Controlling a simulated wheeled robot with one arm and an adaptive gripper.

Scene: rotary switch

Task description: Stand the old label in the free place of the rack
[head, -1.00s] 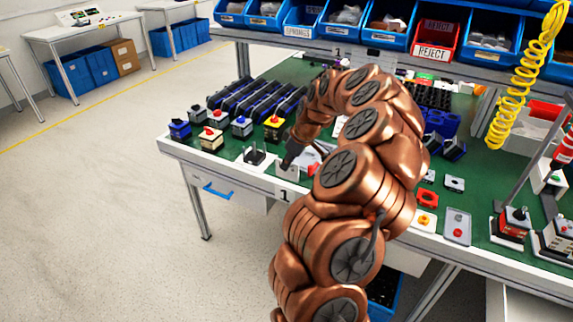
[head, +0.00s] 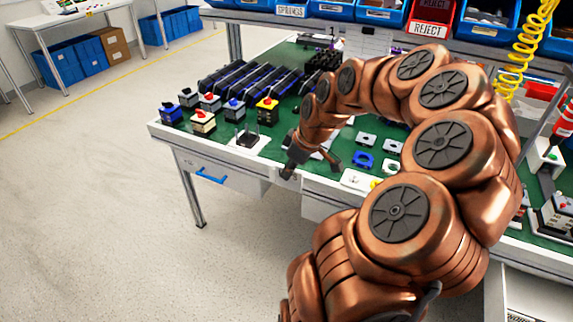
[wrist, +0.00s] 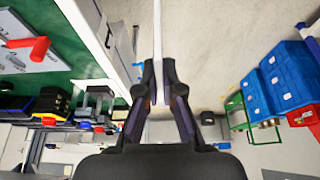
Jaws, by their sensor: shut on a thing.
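My gripper (head: 291,170) is at the front edge of the bench, to the right of a white base with a black fixture. In the wrist view my gripper (wrist: 159,66) is shut on a thin white piece, which I take to be the old label (wrist: 157,28). It shows edge-on, as a narrow strip running out from between the fingertips, over the pale floor and beside the bench front. In the head view I cannot make out the label. I cannot pick out the rack or its free place with certainty in either view.
A blue drawer handle (head: 210,174) is below. Floor in front is clear.

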